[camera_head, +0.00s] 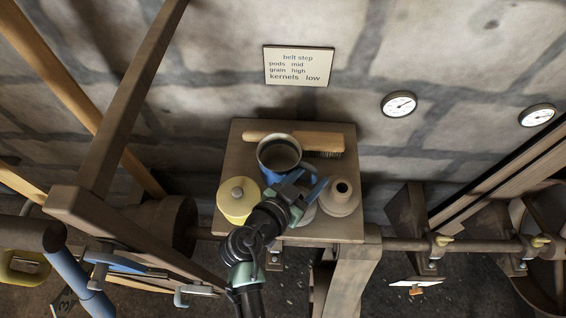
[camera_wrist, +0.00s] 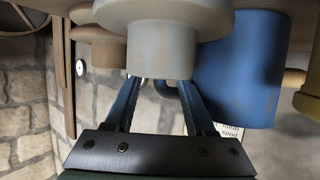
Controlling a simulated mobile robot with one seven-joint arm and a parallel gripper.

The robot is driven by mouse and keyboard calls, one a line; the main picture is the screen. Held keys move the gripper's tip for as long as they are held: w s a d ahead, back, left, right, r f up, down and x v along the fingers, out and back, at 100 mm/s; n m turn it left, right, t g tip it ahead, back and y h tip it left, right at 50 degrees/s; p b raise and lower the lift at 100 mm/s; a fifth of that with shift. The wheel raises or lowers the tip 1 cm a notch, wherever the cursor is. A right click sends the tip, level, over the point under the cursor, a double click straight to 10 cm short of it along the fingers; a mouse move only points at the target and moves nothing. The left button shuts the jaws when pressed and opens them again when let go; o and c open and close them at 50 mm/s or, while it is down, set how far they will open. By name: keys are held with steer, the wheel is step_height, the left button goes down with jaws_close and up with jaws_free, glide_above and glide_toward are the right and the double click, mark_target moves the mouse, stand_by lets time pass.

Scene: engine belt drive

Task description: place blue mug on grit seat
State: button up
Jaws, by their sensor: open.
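The blue mug (camera_head: 270,174) stands upright on a small wooden table, its open top facing the head camera. My gripper (camera_head: 304,187) is at the mug's right front side. In the wrist view my gripper (camera_wrist: 162,85) has its two blue fingers apart with nothing clamped. Whether the fingers touch the handle is hard to tell. I cannot make out a part marked as the grit seat.
The wooden table (camera_head: 240,150) also bears a brush (camera_head: 326,143), a yellow lidded pot (camera_head: 238,207) and a pale bottle (camera_head: 341,200), close around the mug. A pale vessel (camera_wrist: 155,35) is near my fingers. A sign (camera_head: 298,66) hangs on the stone wall. Beams and shafts flank the table.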

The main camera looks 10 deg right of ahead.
jaws_close()
stand_by(1.3)
